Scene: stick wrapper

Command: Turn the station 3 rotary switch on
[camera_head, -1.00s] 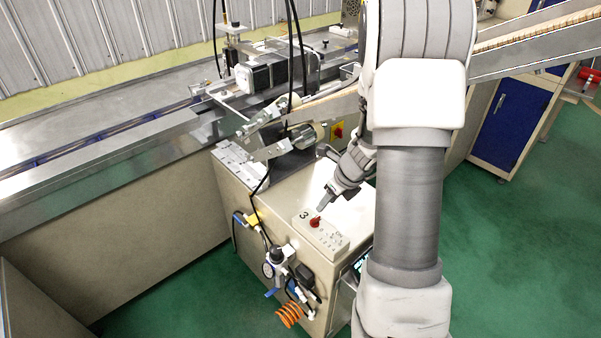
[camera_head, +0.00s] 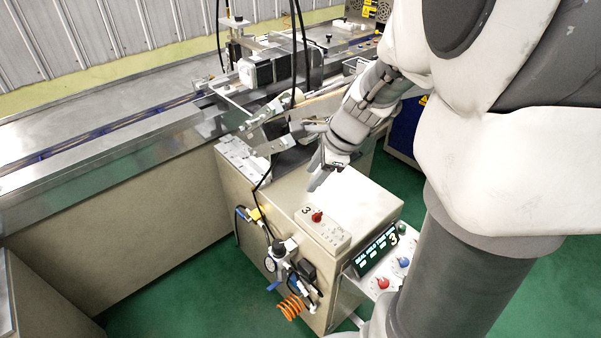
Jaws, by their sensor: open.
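The station 3 rotary switch (camera_head: 317,216) is a small red knob on a pale control plate (camera_head: 328,236) marked "3". The plate lies on top of the beige machine cabinet (camera_head: 365,205). My gripper (camera_head: 318,183) is above and behind the knob, pointing down, apart from it and holding nothing that I can see. Its finger gap is too small to make out clearly. The knob's exact turned position is too small to tell.
A slanted panel (camera_head: 378,250) with a lit display, also marked "3", and coloured knobs is on the cabinet's right front. Hoses, a gauge (camera_head: 270,263) and an orange coil (camera_head: 290,307) hang at its front left. A metal conveyor (camera_head: 110,140) runs along the left.

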